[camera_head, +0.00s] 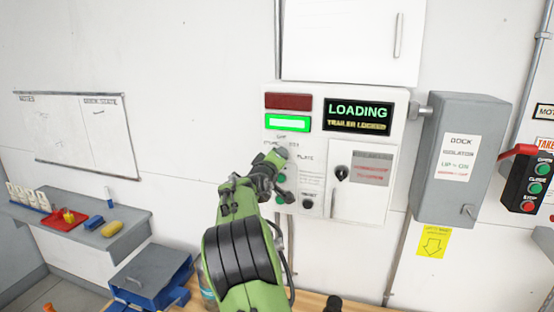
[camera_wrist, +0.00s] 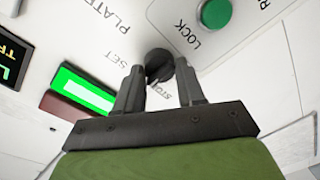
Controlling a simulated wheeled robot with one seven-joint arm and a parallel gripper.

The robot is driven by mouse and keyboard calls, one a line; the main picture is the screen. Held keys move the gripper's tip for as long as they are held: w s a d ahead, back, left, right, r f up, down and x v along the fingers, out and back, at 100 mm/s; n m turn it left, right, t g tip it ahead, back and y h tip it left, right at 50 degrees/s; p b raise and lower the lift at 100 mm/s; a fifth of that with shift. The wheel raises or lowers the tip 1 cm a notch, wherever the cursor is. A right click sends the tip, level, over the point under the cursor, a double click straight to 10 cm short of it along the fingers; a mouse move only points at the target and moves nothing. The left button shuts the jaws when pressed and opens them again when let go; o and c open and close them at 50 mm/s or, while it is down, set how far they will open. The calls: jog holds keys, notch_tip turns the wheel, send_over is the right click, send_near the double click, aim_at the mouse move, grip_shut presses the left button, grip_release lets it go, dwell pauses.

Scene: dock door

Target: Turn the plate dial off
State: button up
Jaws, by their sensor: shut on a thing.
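The plate dial (camera_wrist: 158,60) is a round black knob on the white control panel (camera_head: 312,168). Words beside it in the wrist view read PLATE, SET and a partly covered one starting STO. My gripper (camera_wrist: 160,80) is shut on the dial, one finger on each side. In the head view my gripper (camera_head: 269,161) reaches the left part of the panel and hides the dial. I cannot tell exactly which mark the dial points to.
A green button (camera_wrist: 216,13) marked LOCK sits close to the dial. A lit green lamp (camera_head: 289,123) and a LOADING display (camera_head: 358,115) are above. A grey isolation box (camera_head: 460,160) stands right. A bench with a red tray (camera_head: 64,219) is at left.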

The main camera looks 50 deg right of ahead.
jog(key=o, duration=1)
jog(key=shift+o, duration=0.2)
jog(key=b+v, duration=0.5)
jog(key=v, duration=1)
jog(key=shift+a, duration=0.4)
jog(key=shift+s, duration=0.15)
